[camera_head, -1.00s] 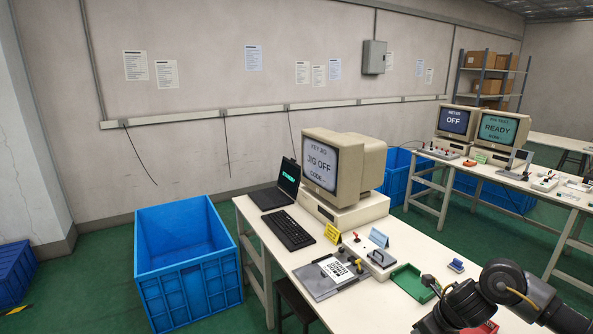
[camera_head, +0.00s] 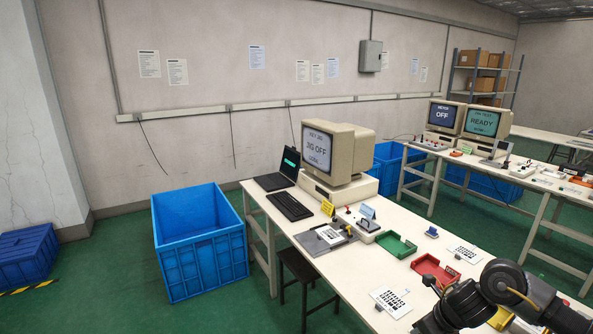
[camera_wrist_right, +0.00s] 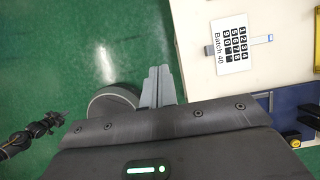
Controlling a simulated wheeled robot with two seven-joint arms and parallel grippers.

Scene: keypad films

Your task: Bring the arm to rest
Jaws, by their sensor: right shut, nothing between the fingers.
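My right arm (camera_head: 500,290) comes in folded at the lower right of the head view; its gripper is out of that view. In the right wrist view my right gripper (camera_wrist_right: 158,85) is shut, with its grey fingers together and nothing between them, over green floor left of a table edge. My left gripper does not show in the head view.
The long bench (camera_head: 352,268) holds a jig monitor (camera_head: 325,150), green tray (camera_head: 386,243), red tray (camera_head: 435,272) and printed films (camera_head: 390,301). A "Batch 40" card (camera_wrist_right: 230,48) lies on a table right of the gripper. A stool (camera_head: 298,262) and blue crate (camera_head: 203,255) stand at left.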

